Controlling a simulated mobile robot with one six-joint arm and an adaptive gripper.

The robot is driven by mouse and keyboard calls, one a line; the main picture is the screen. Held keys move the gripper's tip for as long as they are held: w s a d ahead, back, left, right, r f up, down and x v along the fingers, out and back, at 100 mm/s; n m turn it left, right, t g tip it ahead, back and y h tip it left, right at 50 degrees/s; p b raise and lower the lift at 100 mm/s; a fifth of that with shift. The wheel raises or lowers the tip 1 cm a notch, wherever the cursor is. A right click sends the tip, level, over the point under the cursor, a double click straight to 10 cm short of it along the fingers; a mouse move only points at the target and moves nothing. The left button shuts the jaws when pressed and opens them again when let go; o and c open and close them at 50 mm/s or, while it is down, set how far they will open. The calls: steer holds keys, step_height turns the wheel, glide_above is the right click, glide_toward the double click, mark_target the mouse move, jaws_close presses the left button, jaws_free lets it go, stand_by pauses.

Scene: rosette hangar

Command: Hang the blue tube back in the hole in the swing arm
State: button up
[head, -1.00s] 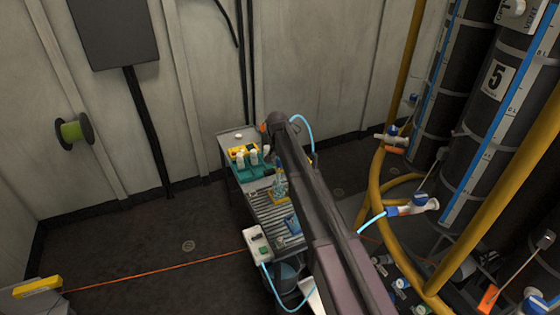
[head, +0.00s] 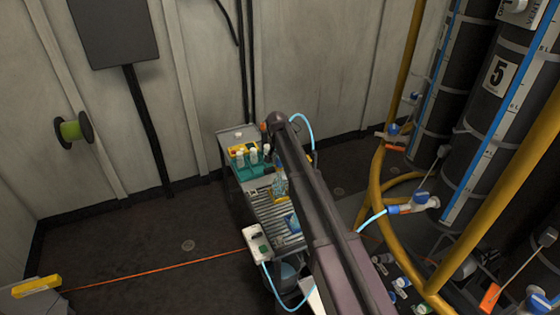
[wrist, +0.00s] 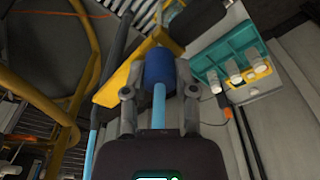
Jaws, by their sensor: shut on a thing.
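My gripper (wrist: 158,92) is shut on the blue tube (wrist: 159,108), just below its dark blue collar (wrist: 159,66). The yellow swing arm (wrist: 118,82) lies right by the collar in the wrist view, partly behind it. I cannot tell whether the collar touches it or sits in its hole, and the hole itself does not show. In the head view my arm hides the gripper; a light blue loop of tube (head: 302,121) shows beyond my arm.
A cart (head: 228,140) with a green rack of white-capped bottles (head: 250,165) stands by the wall. The rack (wrist: 225,65) is right of my gripper in the wrist view. Yellow pipes (head: 375,180) and dark cylinders (head: 490,120) stand right. An orange line (head: 160,273) crosses the floor.

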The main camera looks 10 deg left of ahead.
steer(key=o, duration=1.1)
steer(key=shift+c, duration=0.2)
steer(key=o, duration=0.3)
steer(key=shift+r, duration=0.1)
steer(key=shift+r+p, duration=2.95)
steer(key=shift+p, duration=0.1)
